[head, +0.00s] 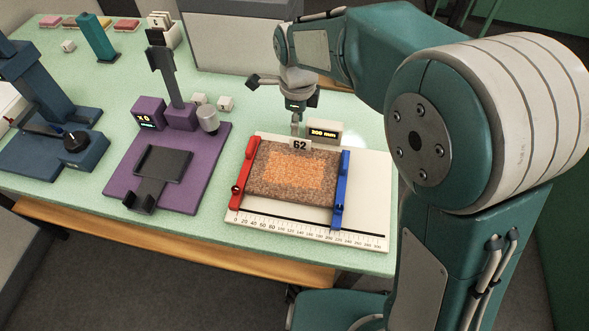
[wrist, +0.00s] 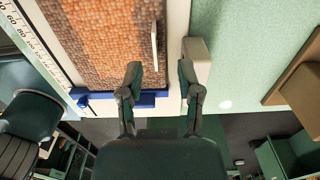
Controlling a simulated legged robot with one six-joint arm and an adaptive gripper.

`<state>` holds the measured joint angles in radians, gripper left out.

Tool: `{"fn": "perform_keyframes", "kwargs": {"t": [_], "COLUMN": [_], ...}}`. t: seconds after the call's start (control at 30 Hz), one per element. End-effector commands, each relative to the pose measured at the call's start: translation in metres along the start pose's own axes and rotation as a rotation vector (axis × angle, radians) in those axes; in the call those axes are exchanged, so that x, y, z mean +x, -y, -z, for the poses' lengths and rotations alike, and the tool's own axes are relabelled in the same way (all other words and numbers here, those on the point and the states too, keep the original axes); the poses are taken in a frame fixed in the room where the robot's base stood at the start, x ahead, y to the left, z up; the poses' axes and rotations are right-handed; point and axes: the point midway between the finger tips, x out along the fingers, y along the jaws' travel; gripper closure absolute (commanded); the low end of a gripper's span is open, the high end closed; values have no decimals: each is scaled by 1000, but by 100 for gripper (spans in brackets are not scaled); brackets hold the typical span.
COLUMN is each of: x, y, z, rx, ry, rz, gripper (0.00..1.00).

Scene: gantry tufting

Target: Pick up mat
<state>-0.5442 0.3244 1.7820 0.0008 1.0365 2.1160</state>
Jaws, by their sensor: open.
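The mat (head: 262,178) is a flat brown speckled rectangle with an orange middle. It lies on a white ruled board (head: 372,190), between a red bar (head: 243,172) on its left and a blue bar (head: 340,190) on its right. A white tag (head: 300,145) marked 62 stands at its far edge. My gripper (head: 296,122) is above that far edge. In the wrist view my gripper (wrist: 160,76) is open, with nothing between its fingers that I can see held. The mat (wrist: 105,40) fills the upper left there, and the tag shows edge-on.
A display block (head: 325,132) reading 300 mm stands just right of the tag. A purple stand (head: 208,155) and a blue stand (head: 75,165) are to the left. A large grey box (head: 235,45) stands behind.

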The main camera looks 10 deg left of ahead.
Motion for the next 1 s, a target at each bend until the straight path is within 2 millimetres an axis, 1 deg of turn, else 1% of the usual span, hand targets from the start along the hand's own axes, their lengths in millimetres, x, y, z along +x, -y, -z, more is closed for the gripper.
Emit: {"fn": "perform_keyframes", "kwargs": {"t": [0.17,0.3,0.43,0.53,0.73,0.77,0.8,0.83,1.0], "x": [15,37,53,57,57,57,57,57,57], "y": [-2,-6,-6,-5,-5,-5,-5,-5,-5], "z": [2,9,9,8,8,8,8,8,8], "rx": [0,0,-1,-1,-1,-1,-1,-1,-1], "ry": [-1,-2,-1,0,1,1,1,1,1], "rz": [0,-2,-1,1,2,2,2,2,2], "gripper": [54,54,54,54,54,68,86,99,100]}}
